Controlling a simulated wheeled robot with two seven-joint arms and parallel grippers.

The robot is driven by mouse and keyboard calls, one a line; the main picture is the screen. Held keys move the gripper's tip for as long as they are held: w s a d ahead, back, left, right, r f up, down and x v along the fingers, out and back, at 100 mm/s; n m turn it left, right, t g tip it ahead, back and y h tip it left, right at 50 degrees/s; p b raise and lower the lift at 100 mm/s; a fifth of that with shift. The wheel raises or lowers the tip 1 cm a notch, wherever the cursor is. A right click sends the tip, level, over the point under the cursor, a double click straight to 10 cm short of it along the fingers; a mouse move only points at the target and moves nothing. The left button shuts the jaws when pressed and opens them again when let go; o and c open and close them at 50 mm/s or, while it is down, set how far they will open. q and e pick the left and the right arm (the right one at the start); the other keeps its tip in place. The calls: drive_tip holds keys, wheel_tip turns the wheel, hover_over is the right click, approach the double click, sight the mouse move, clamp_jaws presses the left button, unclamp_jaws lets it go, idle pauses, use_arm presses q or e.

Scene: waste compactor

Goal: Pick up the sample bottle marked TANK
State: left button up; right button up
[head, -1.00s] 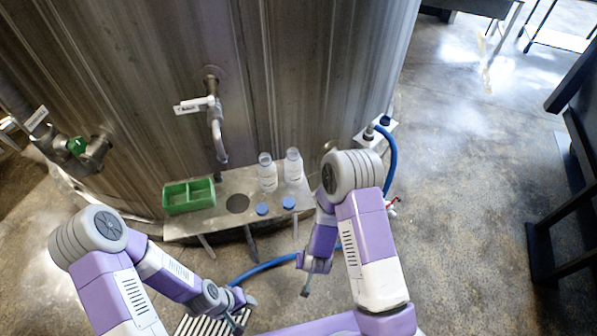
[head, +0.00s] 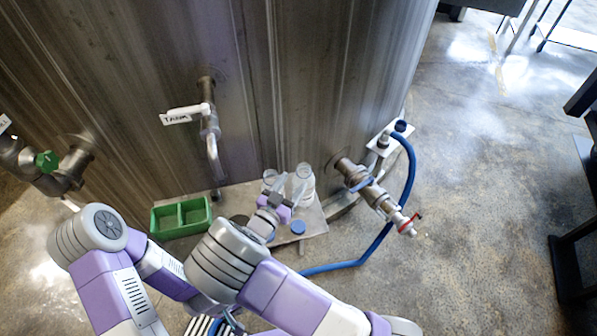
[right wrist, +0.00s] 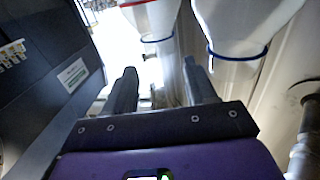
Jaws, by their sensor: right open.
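Two clear sample bottles, a left one (head: 270,177) and a right one (head: 304,183), stand uncapped on the small shelf (head: 313,217) by the tank. No marking on either is readable, so I cannot tell which is marked TANK. My right gripper (head: 284,191) is open at the bottles, partly covering them. My left gripper is low in the head view, mostly hidden behind my right arm.
A blue cap (head: 298,227) lies in front of the bottles. A tap with a white tag (head: 177,118) is above. A red-handled valve (head: 385,202) and blue hose (head: 409,165) are at right.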

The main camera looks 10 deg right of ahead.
sight(301, 173)
drive_tip(key=x, duration=0.2)
drive_tip(key=b+x, duration=0.1)
drive_tip(key=x, duration=0.4)
drive_tip(key=shift+f+b, duration=0.3)
drive_tip(key=shift+f, duration=0.1)
drive_tip(key=shift+w+d+r, duration=0.1)
drive_tip(key=shift+w+d, duration=0.05)
drive_tip(key=shift+w, duration=0.05)
drive_tip(key=shift+c, duration=0.4)
drive_tip(key=c, duration=0.9)
